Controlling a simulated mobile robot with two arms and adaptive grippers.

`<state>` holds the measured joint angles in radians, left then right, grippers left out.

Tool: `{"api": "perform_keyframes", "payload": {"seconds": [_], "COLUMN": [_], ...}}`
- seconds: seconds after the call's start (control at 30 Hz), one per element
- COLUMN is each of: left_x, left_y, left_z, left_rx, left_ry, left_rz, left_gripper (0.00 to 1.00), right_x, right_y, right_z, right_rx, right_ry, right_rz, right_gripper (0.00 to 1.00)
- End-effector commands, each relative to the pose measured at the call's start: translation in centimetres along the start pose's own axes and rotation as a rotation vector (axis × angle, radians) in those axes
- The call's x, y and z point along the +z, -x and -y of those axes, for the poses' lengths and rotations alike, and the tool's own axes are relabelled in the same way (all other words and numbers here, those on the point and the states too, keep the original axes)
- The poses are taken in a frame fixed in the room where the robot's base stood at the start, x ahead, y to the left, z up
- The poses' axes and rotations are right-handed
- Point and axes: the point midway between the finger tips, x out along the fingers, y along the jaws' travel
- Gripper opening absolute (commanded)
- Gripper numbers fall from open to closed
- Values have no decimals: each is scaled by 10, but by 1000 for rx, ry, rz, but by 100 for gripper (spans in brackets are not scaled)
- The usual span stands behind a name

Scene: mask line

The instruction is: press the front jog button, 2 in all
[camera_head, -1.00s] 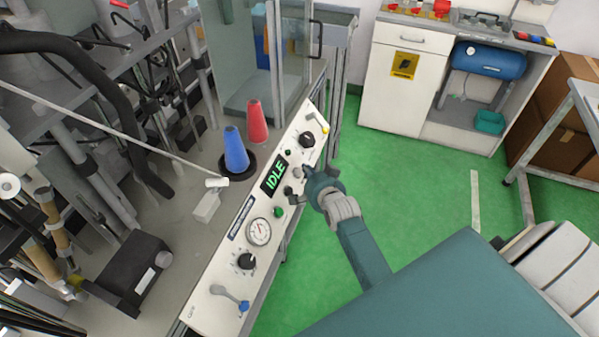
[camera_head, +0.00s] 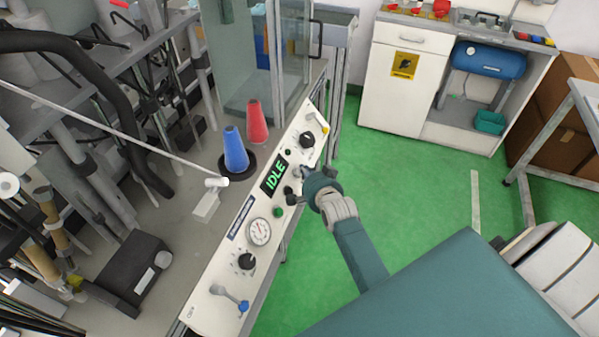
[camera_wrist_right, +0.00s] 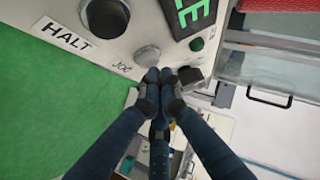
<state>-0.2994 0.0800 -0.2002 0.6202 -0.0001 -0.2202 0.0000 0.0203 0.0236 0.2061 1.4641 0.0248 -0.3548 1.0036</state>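The white control panel (camera_head: 215,284) runs along the front of the machine, with a green "IDLE" display (camera_head: 273,177). In the right wrist view a round grey button (camera_wrist_right: 147,56) sits beside the "JOG" label (camera_wrist_right: 122,67). My right gripper (camera_wrist_right: 160,74) has its fingers together and nothing between them. Its tips are right beside the grey button and overlap its lower edge in that view; I cannot tell if they touch it. In the head view my right gripper (camera_head: 305,176) is at the panel's right edge, hiding part of it. My left gripper is not in view.
A dark round control (camera_wrist_right: 105,18) by the "HALT" label and a black knob (camera_wrist_right: 190,75) flank the gripper. A blue cone (camera_head: 235,150) and a red cone (camera_head: 257,122) stand behind the panel. Green floor (camera_head: 420,200) is open to the right.

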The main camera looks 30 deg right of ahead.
Motion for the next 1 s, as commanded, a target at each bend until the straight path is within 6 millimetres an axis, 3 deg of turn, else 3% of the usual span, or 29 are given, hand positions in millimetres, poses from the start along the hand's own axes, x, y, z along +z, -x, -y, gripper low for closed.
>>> {"api": "perform_keyframes", "payload": {"seconds": [1.0], "left_x": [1], "left_y": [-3], "left_z": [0], "left_rx": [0], "left_ry": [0], "left_rz": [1], "left_gripper": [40], "right_x": [6], "right_y": [-6], "right_z": [0], "right_rx": [0], "right_ry": [-1], "right_rz": [1], "right_gripper": [0]}}
